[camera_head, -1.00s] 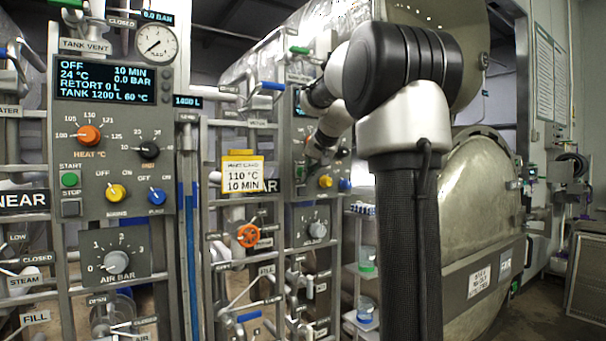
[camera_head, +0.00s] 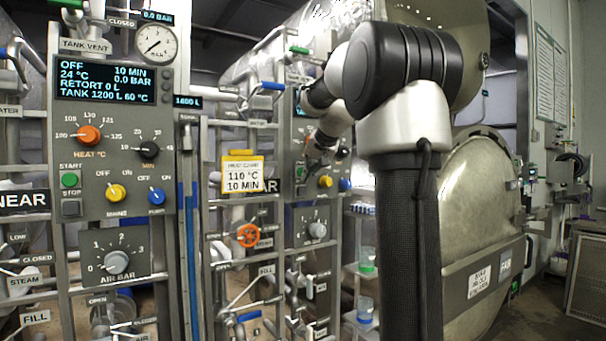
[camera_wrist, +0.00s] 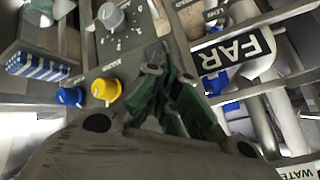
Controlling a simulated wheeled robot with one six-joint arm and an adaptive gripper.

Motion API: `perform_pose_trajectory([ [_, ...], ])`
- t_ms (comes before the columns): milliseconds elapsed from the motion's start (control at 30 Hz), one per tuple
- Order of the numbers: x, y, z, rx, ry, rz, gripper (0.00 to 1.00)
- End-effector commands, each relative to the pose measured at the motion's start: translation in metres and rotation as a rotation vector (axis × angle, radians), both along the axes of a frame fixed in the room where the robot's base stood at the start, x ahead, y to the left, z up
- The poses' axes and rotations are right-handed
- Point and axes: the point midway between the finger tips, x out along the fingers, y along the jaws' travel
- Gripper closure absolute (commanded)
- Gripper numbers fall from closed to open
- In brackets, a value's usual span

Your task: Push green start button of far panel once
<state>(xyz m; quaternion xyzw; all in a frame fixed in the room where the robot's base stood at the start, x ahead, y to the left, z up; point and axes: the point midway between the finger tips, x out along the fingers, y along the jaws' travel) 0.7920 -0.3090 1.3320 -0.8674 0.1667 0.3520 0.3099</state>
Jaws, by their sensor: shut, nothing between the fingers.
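The far panel (camera_head: 297,135) is a grey control board beyond the near one. Its green start button (camera_head: 300,172) shows at the panel's left side, left of a yellow knob (camera_head: 326,181) and a blue knob (camera_head: 345,184). My gripper (camera_wrist: 163,68) is shut and empty, with its dark green-tinted fingers pointing at the far panel. In the head view it is small, just above and right of the button; contact cannot be told. In the wrist view the yellow knob (camera_wrist: 106,90) and blue knob (camera_wrist: 70,97) lie left of the fingers; the start button is not discernible there.
The near panel (camera_head: 120,130) has its own green start button (camera_head: 69,180). A yellow-framed sign (camera_head: 242,175), pipes and an orange valve wheel (camera_head: 248,235) stand between the panels. The FAR label (camera_wrist: 230,52) is right of my fingers. The round retort door (camera_head: 480,215) is at right.

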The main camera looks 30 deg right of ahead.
Motion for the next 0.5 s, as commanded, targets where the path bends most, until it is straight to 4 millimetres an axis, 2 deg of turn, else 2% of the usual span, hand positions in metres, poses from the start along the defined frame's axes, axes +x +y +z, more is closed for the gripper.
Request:
perform_pose_trajectory([
  [500, 0.0055, 0.0001, 0.0003, 0.000, 0.000, 0.000, 1.00],
])
